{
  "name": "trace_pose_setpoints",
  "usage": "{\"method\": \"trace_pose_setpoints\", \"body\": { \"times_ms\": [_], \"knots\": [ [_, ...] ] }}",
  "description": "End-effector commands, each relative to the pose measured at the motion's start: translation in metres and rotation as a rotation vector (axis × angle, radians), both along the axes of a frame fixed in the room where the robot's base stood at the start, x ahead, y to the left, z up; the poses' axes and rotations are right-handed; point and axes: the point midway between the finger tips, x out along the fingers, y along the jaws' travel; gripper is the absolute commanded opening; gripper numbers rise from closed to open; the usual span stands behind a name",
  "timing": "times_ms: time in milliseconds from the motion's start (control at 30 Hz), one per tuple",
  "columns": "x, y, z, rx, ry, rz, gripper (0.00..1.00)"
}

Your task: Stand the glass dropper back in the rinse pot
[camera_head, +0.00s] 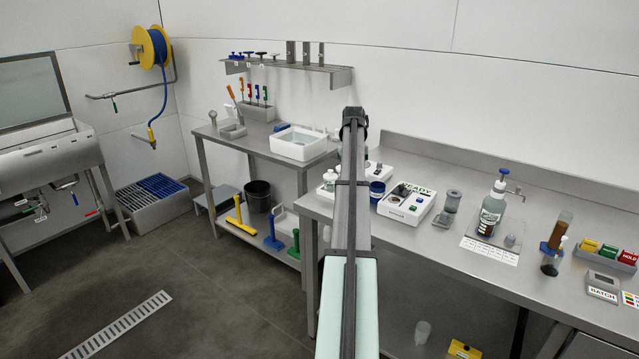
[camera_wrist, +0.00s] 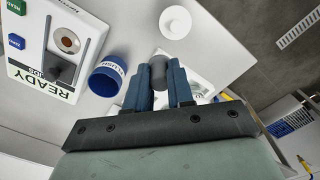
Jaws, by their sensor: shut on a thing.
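My gripper (camera_wrist: 159,82) shows in the wrist view, its two blue fingers shut on a dark grey cylindrical end, which I take to be the bulb of the glass dropper (camera_wrist: 158,66). Its glass stem is not visible. The pot also shows in the head view (camera_head: 377,192), right of my arm. In the head view my arm hides the gripper and the dropper.
The white READY instrument (camera_head: 406,202) stands close right of the pot in the head view, and in the wrist view (camera_wrist: 62,42). A round white item (camera_wrist: 175,22) is beyond the fingers. A pump bottle (camera_head: 493,208) is farther right.

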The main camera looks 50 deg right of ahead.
Motion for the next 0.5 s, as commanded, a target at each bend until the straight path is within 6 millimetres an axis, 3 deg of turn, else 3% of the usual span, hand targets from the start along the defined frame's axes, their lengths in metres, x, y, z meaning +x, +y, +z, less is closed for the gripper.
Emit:
{"method": "trace_pose_setpoints", "body": {
  "times_ms": [100, 500],
  "knots": [
    [-0.035, -0.037, 0.009, 0.0, 0.001, -0.043, 0.0],
    [-0.159, -0.132, 0.034, 0.001, 0.004, -0.168, 0.0]
  ]
}}
